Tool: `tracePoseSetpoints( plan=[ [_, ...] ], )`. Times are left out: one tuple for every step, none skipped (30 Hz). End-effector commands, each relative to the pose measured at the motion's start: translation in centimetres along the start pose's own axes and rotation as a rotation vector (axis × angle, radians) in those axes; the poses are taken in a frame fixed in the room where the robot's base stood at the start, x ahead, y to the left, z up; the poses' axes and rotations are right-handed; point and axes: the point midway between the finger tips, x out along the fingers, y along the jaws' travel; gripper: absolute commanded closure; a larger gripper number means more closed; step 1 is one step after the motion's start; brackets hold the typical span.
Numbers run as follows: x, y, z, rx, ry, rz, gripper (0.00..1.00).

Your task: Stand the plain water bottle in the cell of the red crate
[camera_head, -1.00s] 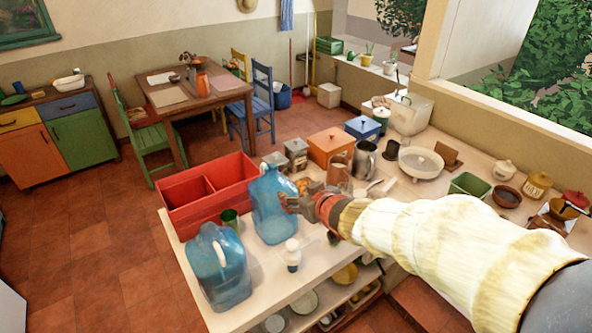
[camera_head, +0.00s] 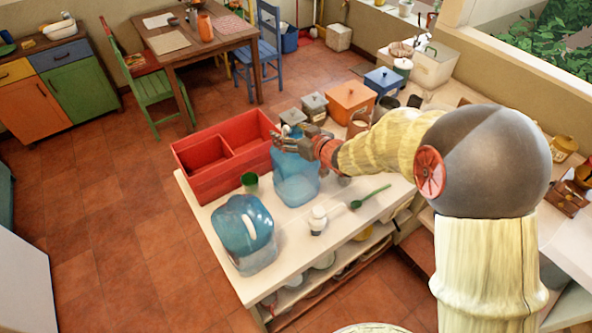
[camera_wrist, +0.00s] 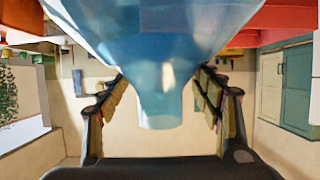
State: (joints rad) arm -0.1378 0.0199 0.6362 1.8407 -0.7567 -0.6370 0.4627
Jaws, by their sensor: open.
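A plain blue translucent water bottle (camera_head: 296,180) stands upright on the counter, just right of the red crate (camera_head: 212,184). The crate has an inner divider, and its visible cells look empty. My gripper (camera_head: 285,141) is at the top of this bottle. In the wrist view the bottle's neck (camera_wrist: 160,108) sits between the open fingers (camera_wrist: 162,85), with a gap visible on each side. A second blue bottle (camera_head: 240,243), with a pale handle, stands nearer the counter's front left corner.
A small green cup (camera_head: 250,182) stands between the crate and the bottles. Canisters and an orange box (camera_head: 350,101) stand behind. My arm crosses the right side.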

Motion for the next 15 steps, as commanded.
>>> tracePoseSetpoints(
  plan=[
    [0.54, -0.03, 0.06, 0.000, 0.000, -0.001, 0.35],
    [0.73, -0.01, 0.03, 0.000, 0.000, 0.000, 0.35],
    [0.89, 0.01, 0.01, 0.000, 0.000, 0.000, 0.35],
    [0.96, 0.02, -0.01, 0.000, 0.000, 0.001, 0.35],
    [0.99, 0.03, -0.02, 0.000, 0.000, 0.001, 0.35],
    [0.99, 0.04, -0.04, 0.001, 0.000, 0.001, 0.35],
    [0.98, 0.04, -0.05, 0.001, 0.000, 0.001, 0.35],
    [0.96, 0.04, -0.05, 0.001, 0.000, 0.001, 0.35],
    [0.96, 0.04, -0.05, 0.001, 0.000, 0.001, 0.35],
    [0.95, 0.05, -0.05, 0.001, 0.000, 0.001, 0.35],
    [0.95, 0.05, -0.05, 0.001, 0.000, 0.001, 0.36],
    [0.95, 0.05, -0.05, 0.001, 0.000, 0.001, 0.38],
    [0.95, 0.05, -0.05, 0.001, 0.000, 0.001, 0.40],
    [0.94, 0.05, -0.05, 0.001, 0.000, 0.001, 0.42],
    [0.94, 0.05, -0.05, 0.001, 0.000, 0.001, 0.44]
  ],
)
